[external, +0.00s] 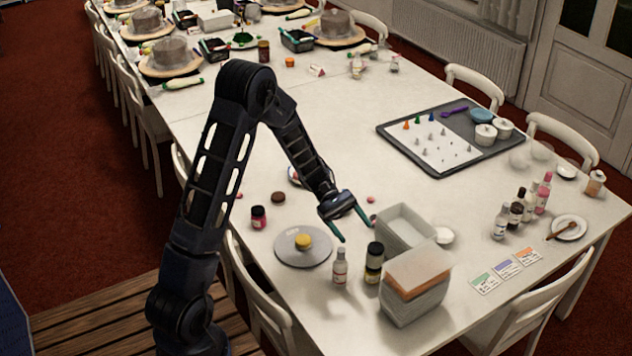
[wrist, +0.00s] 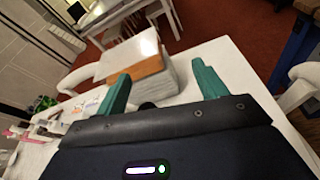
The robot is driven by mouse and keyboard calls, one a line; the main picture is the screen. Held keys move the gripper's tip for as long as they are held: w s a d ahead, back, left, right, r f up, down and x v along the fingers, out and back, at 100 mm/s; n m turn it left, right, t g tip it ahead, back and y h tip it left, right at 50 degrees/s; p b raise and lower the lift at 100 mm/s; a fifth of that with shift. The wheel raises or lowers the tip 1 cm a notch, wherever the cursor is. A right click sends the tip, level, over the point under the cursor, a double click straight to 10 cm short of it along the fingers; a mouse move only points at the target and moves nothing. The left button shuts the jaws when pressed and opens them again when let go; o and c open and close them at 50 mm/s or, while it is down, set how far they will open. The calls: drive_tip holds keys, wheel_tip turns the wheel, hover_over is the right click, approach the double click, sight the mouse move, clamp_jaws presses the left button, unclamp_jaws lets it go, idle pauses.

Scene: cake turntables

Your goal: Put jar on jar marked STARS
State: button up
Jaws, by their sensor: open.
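Two small dark-lidded jars appear stacked in the external view, an upper jar (external: 375,250) on a lower jar (external: 373,274). A red jar with a dark lid (external: 258,218) stands alone to the left, near the round grey turntable (external: 289,257). No STARS marking is legible on any jar. My gripper (external: 357,231) is open and empty, just above and behind the stacked pair, apart from it as far as I can tell. In the wrist view my gripper (wrist: 160,75) has its fingers spread, with a small dark round shape (wrist: 147,105) low between them.
A clear bottle (external: 340,268) stands left of the pair. The table behind my gripper is mostly clear up to the tray (external: 400,150).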

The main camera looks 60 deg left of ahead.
drive_tip(key=s+d+r+m+g+y, duration=0.1)
drive_tip(key=s+d+r+m+y, duration=0.3)
drive_tip(key=s+r, duration=0.3)
drive_tip(key=s+d+r+m+g+y, duration=0.1)
drive_tip(key=s+d+r+m+y, duration=0.3)
drive_tip(key=s+r, duration=0.3)
drive_tip(key=s+r+m+t+y, duration=0.3)
drive_tip(key=s+r+m, duration=0.1)
drive_tip(key=s, duration=0.4)
drive_tip(key=s+r+m+t+y, duration=0.2)
drive_tip(key=s+r+m+y, duration=0.1)
drive_tip(key=s, duration=0.5)
drive_tip(key=shift+s+a+r+m+t+y, duration=0.2)
drive_tip(key=shift+r+m+t+y, duration=0.2)
drive_tip(key=shift+r+m, duration=0.15)
